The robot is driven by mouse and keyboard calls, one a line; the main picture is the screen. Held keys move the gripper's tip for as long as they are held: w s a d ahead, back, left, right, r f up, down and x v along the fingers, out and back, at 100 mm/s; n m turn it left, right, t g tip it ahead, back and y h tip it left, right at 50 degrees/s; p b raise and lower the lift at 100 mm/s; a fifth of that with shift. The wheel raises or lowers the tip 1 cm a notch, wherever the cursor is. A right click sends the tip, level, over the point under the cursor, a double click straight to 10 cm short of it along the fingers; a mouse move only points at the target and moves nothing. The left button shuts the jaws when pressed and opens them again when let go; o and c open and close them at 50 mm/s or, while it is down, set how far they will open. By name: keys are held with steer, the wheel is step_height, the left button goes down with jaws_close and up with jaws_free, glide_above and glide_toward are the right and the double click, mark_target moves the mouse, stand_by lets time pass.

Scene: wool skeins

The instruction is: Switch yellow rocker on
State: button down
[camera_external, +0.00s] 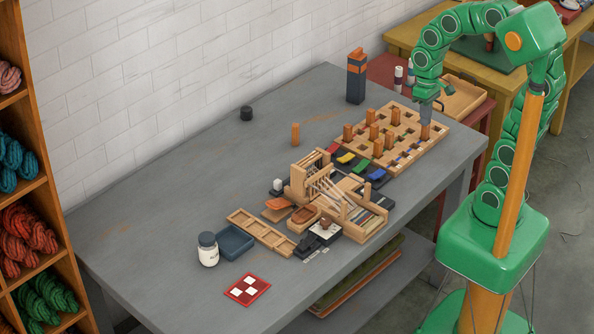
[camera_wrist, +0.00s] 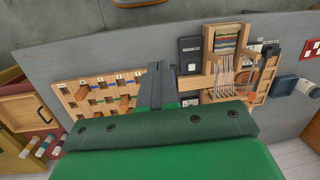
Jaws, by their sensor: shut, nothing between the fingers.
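The yellow rocker (camera_external: 346,158) sits in a row of small coloured rockers on dark bases, between a red one (camera_external: 335,153) and a green one (camera_external: 361,165). Which way it is tipped is too small to tell. My gripper (camera_external: 427,121) is shut and empty, pointing down over the right end of the pegboard, to the right of the yellow rocker and apart from it. In the wrist view my gripper (camera_wrist: 158,66) shows as closed dark fingers. I cannot make out the yellow rocker there.
The wooden pegboard (camera_external: 403,116) with several upright pegs lies between my gripper and the rockers. A blue rocker (camera_external: 376,174) ends the row by the wooden loom (camera_external: 316,180). A tall dark block (camera_external: 356,82) stands behind. The table's left half is mostly free.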

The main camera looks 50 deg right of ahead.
steer(key=w+a+f+y, duration=0.1)
steer(key=w+f, duration=0.2)
steer(key=w, duration=1)
steer(key=t+y, duration=0.1)
glide_above(341, 160)
steer(key=s+d, duration=0.1)
steer(key=d, duration=0.4)
step_height(341, 160, down, 7)
steer(key=shift+w+d+f+m, duration=0.2)
steer(key=shift+w+f+m, duration=0.2)
steer(key=shift+w+f, duration=0.25)
steer(key=x, duration=1.4)
steer(key=shift+w+a, duration=0.2)
steer(key=shift+w, duration=0.05)
